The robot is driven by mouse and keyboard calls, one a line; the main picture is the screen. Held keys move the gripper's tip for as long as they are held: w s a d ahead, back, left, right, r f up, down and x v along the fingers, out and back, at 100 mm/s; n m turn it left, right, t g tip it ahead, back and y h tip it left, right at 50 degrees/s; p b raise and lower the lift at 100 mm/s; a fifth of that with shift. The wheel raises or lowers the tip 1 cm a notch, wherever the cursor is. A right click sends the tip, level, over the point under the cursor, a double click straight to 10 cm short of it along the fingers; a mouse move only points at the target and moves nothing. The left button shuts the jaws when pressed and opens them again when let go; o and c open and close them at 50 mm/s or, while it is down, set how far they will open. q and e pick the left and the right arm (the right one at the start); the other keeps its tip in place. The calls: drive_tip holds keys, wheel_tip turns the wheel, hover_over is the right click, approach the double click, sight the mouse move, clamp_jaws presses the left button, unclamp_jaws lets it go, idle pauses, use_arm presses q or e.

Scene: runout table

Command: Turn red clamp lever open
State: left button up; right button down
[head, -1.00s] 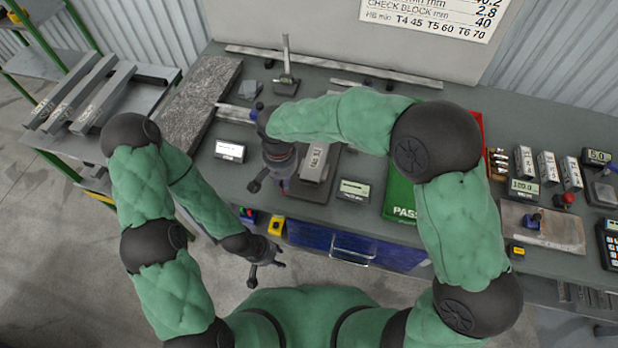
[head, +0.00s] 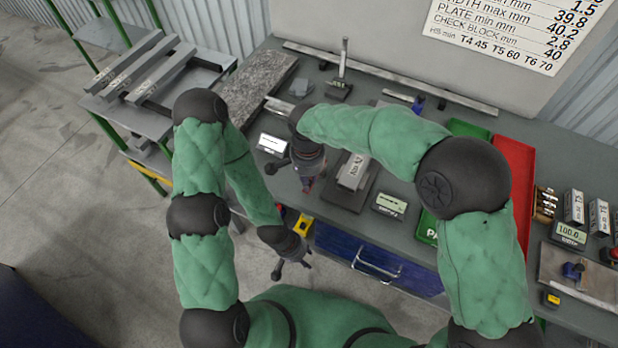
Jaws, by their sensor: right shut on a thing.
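A small red part, which looks like the red clamp lever (head: 308,184), shows just below my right gripper at the near edge of the bench. The gripper and forearm hide most of it, so I cannot tell its angle. My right gripper (head: 306,172) points down over it and is shut on it. A grey block (head: 353,171) on a dark base plate (head: 345,194) stands just right of that gripper. My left gripper (head: 292,269) is lower, in front of the bench over the floor, with its fingers spread and empty.
A small display (head: 272,144) stands left of my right gripper and another display (head: 389,205) stands right of the block. A red tray (head: 513,165) lies further right. A blue drawer (head: 375,262) is under the bench edge. A green rack (head: 150,120) holds metal bars at left.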

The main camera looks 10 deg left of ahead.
drive_tip(key=c, duration=1.1)
unclamp_jaws()
drive_tip(key=shift+o, duration=0.2)
wheel_tip(320, 180, up, 12)
